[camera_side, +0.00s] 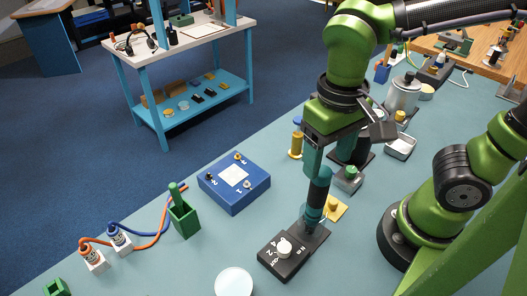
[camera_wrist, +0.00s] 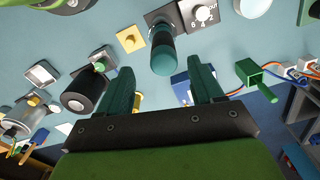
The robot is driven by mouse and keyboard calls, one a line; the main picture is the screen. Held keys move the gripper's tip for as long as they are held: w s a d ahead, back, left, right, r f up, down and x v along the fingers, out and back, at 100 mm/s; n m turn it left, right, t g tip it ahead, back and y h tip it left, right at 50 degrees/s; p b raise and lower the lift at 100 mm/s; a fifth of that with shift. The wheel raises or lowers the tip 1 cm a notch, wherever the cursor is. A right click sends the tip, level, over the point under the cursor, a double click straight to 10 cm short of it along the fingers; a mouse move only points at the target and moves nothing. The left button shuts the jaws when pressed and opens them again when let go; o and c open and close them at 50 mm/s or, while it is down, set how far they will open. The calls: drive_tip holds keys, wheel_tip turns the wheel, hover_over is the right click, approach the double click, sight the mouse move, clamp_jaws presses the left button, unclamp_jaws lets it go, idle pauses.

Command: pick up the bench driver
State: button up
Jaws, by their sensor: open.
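What I take to be the bench driver (camera_side: 318,192) is an upright tool with a dark teal and black handle. It stands at the far end of a black dial unit (camera_side: 296,258) with a white numbered knob (camera_side: 284,249). In the wrist view the driver (camera_wrist: 163,50) shows top centre, its rounded teal end towards me. My gripper (camera_side: 328,163) is open and points down just above the handle's top. In the wrist view my gripper's fingers (camera_wrist: 163,72) are on either side of the handle's line, apart from it. Whether the handle's top is between the fingertips, I cannot tell.
A blue box (camera_side: 234,182), a green holder (camera_side: 184,218) and two plugs with orange and blue cables (camera_side: 118,240) are on the left. A yellow spool (camera_side: 296,143), a yellow square (camera_side: 336,207) and a metal tray (camera_side: 400,147) are near my gripper. A pale disc (camera_side: 234,282) lies in front.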

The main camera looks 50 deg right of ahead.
sight(318, 186)
drive_tip(key=f, duration=0.8)
drive_tip(key=shift+w+a, duration=0.15)
drive_tip(key=shift+w, duration=0.1)
clamp_jaws()
wheel_tip(318, 186, up, 10)
drive_tip(key=c, duration=0.6)
unclamp_jaws()
clamp_jaws()
drive_tip(key=shift+r, duration=1.25)
